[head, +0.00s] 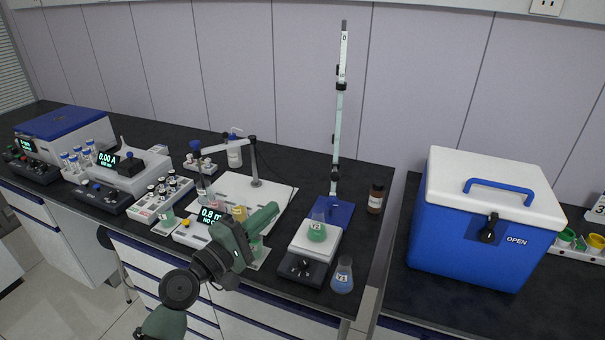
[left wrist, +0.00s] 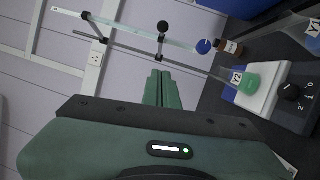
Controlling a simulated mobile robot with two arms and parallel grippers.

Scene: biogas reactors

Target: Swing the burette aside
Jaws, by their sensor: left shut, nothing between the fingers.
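The burette (head: 341,103) is a tall, pale, upright tube clamped to a thin stand with a blue base (head: 337,212). Its tip is above or close to the flask with green liquid (head: 316,231), which sits on a white-topped stirrer (head: 300,262). My left gripper (head: 274,210) is shut and empty, left of the flask and apart from the burette. In the left wrist view the closed green fingertips (left wrist: 164,76) point toward the stand; the burette (left wrist: 135,29) runs across the top, with a blue stopcock knob (left wrist: 204,46). My right gripper is not in view.
A flask of blue liquid (head: 342,275) stands near the front edge, right of the stirrer. A brown bottle (head: 376,198) is right of the stand. A blue cooler (head: 478,235) sits on the right counter. Racks and meters crowd the left bench.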

